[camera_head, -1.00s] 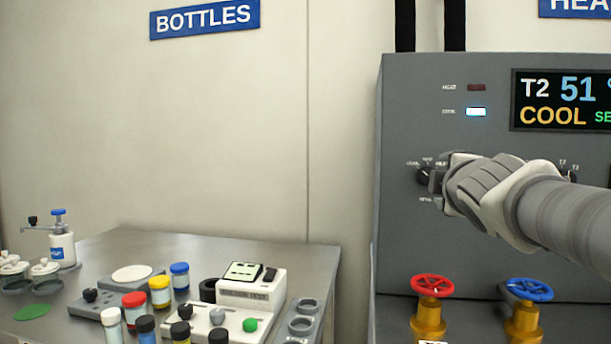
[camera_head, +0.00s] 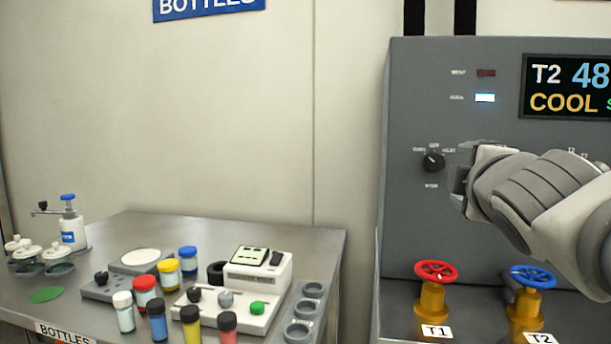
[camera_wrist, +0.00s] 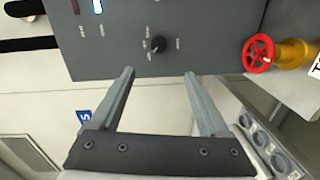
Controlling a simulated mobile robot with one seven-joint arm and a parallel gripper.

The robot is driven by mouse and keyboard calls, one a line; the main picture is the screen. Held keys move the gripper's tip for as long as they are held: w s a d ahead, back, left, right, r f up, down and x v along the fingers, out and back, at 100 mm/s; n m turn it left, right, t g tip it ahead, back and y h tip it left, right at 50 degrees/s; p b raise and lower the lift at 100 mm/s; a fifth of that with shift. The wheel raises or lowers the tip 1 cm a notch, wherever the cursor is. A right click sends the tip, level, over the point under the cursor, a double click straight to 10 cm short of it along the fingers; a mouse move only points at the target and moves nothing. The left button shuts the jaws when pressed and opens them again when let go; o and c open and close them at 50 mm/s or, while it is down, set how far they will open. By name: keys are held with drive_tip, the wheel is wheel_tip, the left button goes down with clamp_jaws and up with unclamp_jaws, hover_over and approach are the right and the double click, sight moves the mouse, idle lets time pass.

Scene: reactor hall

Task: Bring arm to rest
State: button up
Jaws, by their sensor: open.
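My gripper (camera_head: 462,172) is in front of the grey control panel (camera_head: 405,235) in the head view, just right of the black selector knob (camera_head: 433,161). In the wrist view my gripper (camera_wrist: 160,72) is open, with two parted fingers and nothing between them. The knob (camera_wrist: 157,44) shows beyond the fingertips, apart from them. My arm reaches in from the right edge and hides part of the panel. The display (camera_head: 568,88) reads T2, 48 and COOL, and the lower indicator lamp is lit.
A red valve wheel (camera_head: 437,272) marked T1 and a blue valve wheel (camera_head: 533,277) marked T2 stand below my arm. The steel table (camera_head: 125,228) at left holds several bottles, a tester (camera_head: 258,270) and a rack (camera_head: 305,310).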

drive_tip(key=s+a+f+m+g+y+p, duration=0.15)
drive_tip(key=s+a+f+m+g, duration=0.3)
drive_tip(key=f, duration=0.45)
drive_tip(key=s+a+f+m+g+y, duration=0.2)
drive_tip(key=s+a+f+m+g, duration=0.25)
drive_tip(key=f, duration=0.45)
drive_tip(key=s+a+f+m+g+y, duration=0.25)
drive_tip(key=s+f+m, duration=0.25)
drive_tip(key=s+f, duration=0.3)
wheel_tip(320, 180, up, 22)
drive_tip(key=w+h+p, duration=0.1)
drive_tip(key=p, duration=2.1)
drive_tip(key=shift+f+n+t, duration=0.25)
drive_tip(key=shift+n+t, duration=0.05)
drive_tip(key=shift+t, duration=0.15)
